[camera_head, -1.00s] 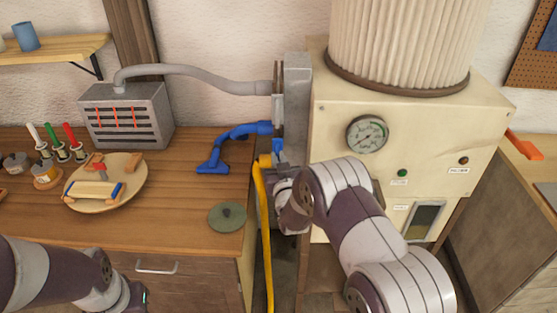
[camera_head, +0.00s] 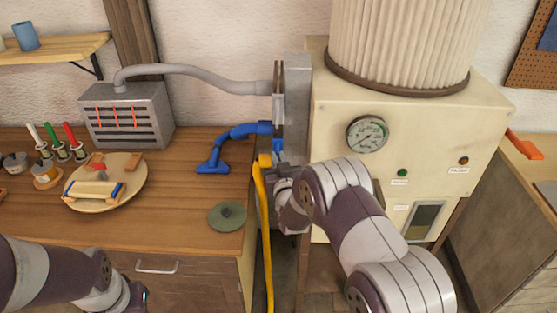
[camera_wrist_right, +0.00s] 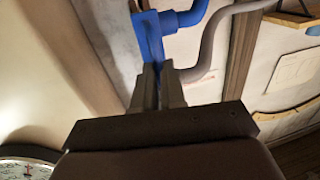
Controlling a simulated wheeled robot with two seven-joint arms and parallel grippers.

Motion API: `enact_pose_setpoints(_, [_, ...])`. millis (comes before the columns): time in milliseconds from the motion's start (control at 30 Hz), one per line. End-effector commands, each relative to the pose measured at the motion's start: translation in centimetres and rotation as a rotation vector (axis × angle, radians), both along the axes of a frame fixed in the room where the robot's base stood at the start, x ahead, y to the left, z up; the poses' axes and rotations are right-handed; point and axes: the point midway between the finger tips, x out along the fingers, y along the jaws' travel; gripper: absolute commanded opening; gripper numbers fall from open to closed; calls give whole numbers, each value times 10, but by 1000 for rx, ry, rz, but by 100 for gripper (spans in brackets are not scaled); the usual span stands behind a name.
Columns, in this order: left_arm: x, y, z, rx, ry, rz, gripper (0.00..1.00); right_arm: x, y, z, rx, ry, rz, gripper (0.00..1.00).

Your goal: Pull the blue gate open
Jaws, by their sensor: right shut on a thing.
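The blue gate (camera_head: 278,145) shows as a small blue piece on the grey duct, just below the blue hose fitting. In the right wrist view it is a flat blue plate (camera_wrist_right: 150,38) with holes near its upper end. My right gripper (camera_head: 277,164) is at its lower end, and its fingers (camera_wrist_right: 159,82) are shut on the plate's edge. The fingers and wrist hide part of the gate in the head view. My left gripper (camera_head: 138,297) is at the bottom left, low in front of the bench, and its fingers are unclear.
A blue hose with a nozzle (camera_head: 213,165) lies on the workbench beside the grey duct (camera_head: 297,100). A yellow hose (camera_head: 264,220) hangs just left of my right wrist. The cream machine (camera_head: 330,120) with a gauge stands close on the right. A green disc (camera_head: 227,216) lies near the bench edge.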

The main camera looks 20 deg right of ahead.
Motion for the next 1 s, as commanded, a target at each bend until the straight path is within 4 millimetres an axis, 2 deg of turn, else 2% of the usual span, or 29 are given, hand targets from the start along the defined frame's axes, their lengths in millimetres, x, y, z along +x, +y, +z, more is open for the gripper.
enact_pose_setpoints(467, [0,0,0,0,0,0,0,-1,1,2,-1,-5,1,0])
enact_pose_setpoints(567, [0,0,-1,0,0,0,0,-13,5,2,0,-6,2,0])
enact_pose_setpoints(800, [0,0,-4,0,0,0,0,-57,17,2,0,-4,2,0])
enact_pose_setpoints(1000, [0,0,-4,0,0,0,0,-65,19,3,-2,-7,1,0])
